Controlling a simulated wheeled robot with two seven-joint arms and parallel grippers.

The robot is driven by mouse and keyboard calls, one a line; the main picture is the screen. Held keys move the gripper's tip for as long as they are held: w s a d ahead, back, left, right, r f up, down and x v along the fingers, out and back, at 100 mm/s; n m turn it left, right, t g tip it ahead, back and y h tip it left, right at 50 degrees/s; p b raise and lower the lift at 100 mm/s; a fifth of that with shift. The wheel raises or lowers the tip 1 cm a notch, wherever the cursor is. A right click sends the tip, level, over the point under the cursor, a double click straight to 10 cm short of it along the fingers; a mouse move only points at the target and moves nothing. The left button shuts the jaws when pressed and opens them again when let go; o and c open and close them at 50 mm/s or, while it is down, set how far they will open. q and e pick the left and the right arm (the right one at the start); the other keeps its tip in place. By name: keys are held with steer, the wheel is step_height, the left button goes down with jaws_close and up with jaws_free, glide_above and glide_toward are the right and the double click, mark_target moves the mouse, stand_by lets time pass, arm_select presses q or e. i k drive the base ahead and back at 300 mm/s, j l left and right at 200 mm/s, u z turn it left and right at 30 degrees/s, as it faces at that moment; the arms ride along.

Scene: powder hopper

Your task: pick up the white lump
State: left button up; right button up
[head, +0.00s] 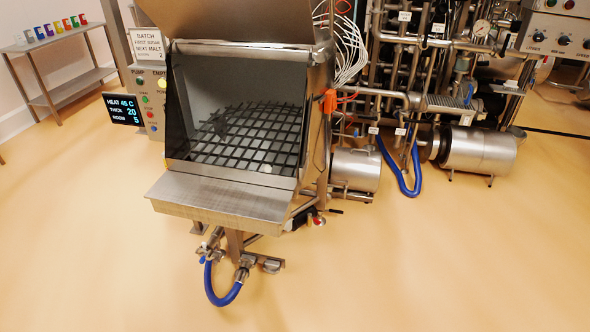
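A small white lump (265,168) lies on the dark grid (240,135) inside the steel hopper (220,201), near the grid's front edge and right of its middle. It is small and pale in the head view, and its exact shape is hard to tell. Neither of my grippers is in view.
A steel shelf (60,42) with coloured cups stands at the far left. A display (122,109) and a button panel stand left of the hopper. Pipes and a steel motor (478,151) fill the back right. Blue hoses (222,298) hang below the hopper. The floor in front is clear.

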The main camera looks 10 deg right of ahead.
mark_target(267, 168)
steer(key=i+j+z, duration=0.35)
steer(key=i+j, duration=0.15)
steer(key=i, duration=0.3)
steer(key=i+j+z, duration=0.35)
steer(key=i+j, duration=0.35)
steer(key=i, duration=0.05)
